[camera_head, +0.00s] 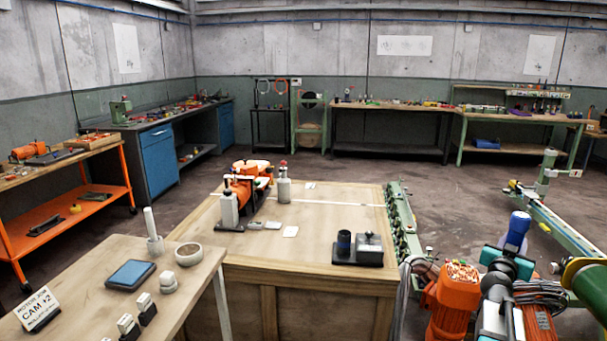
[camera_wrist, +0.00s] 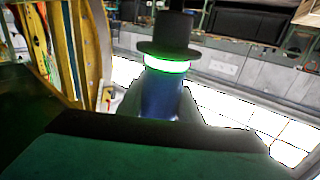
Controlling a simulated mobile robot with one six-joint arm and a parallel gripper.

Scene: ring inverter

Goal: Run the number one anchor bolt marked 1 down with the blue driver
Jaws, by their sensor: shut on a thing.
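My gripper (camera_head: 508,262) is at the lower right of the head view, shut on the blue driver (camera_head: 516,232). The driver's blue end sticks up above the jaws there. In the wrist view the blue driver (camera_wrist: 168,97) stands between the jaws, with a lit green ring and a black, wide-rimmed end piece. A dark green edge of my gripper fills the bottom of that view. I cannot pick out the anchor bolt marked 1 or its number in either view.
A wooden crate-like bench (camera_head: 330,221) stands left of my gripper, bearing an orange machine (camera_head: 240,190) and a black-based fixture (camera_head: 358,257). Green rail gear (camera_head: 402,222) runs along its right side. A small table (camera_head: 85,265) is at front left. The middle floor is open.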

